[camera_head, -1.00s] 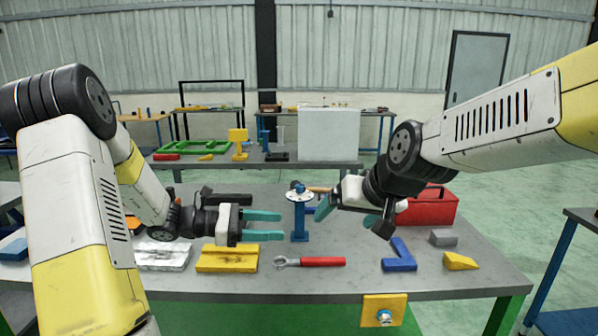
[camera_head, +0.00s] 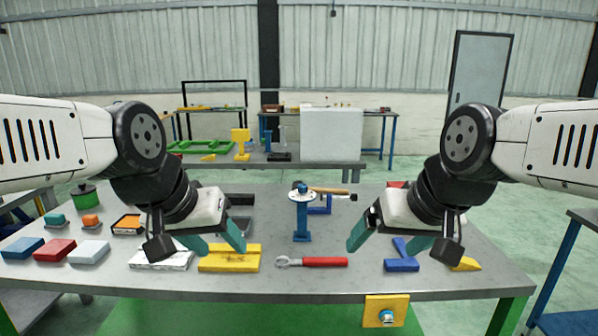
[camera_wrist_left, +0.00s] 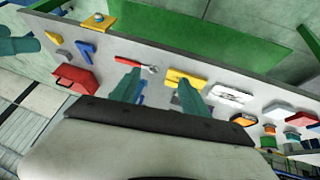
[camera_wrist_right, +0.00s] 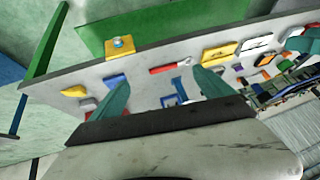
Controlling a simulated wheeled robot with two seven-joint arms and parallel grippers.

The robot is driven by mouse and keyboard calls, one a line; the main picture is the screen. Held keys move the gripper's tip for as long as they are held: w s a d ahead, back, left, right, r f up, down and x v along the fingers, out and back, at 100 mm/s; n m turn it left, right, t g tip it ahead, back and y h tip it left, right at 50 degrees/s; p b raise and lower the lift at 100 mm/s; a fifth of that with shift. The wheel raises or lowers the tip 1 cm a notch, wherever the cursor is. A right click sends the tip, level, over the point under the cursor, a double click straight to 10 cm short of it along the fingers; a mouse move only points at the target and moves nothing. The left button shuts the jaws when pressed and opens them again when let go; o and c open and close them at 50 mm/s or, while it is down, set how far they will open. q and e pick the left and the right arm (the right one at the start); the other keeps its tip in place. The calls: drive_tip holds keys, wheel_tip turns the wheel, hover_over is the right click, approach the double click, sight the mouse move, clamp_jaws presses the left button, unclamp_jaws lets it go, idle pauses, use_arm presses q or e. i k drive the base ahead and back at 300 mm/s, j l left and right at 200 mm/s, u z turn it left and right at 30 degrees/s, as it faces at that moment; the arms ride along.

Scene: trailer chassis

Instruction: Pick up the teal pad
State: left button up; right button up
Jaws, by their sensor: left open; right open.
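The teal pad (camera_head: 55,219) is a small block lying on a dark base at the far left of the table, beside an orange block on a similar base. In the left wrist view a teal patch (camera_wrist_left: 291,136) at the right edge looks like the same pad. My left gripper (camera_head: 216,243) is open and empty, fingers pointing down above the yellow block, well to the right of the pad. My right gripper (camera_head: 385,246) is open and empty above the table's right part, near the blue angle piece. Both grippers have teal fingers.
Near the pad are the orange block (camera_head: 90,221), blue block (camera_head: 22,248), red block (camera_head: 54,250), white block (camera_head: 89,252) and a green pot (camera_head: 84,195). A blue post (camera_head: 302,222) stands mid-table behind a red-handled wrench (camera_head: 318,262).

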sight(52, 221)
drive_tip(key=u, duration=1.7)
drive_tip(key=z, duration=0.35)
drive_tip(key=i+j+z, duration=0.15)
drive_tip(key=z, duration=0.2)
drive_tip(key=i+j+z, duration=0.1)
drive_tip(key=j+z, duration=0.3)
drive_tip(key=i+j+z, duration=0.1)
drive_tip(key=z, duration=0.25)
drive_tip(key=i+j+z, duration=0.3)
drive_tip(key=j, duration=1)
drive_tip(key=k+j+z, duration=0.1)
drive_tip(key=j+z, duration=0.25)
drive_tip(key=j, duration=2.45)
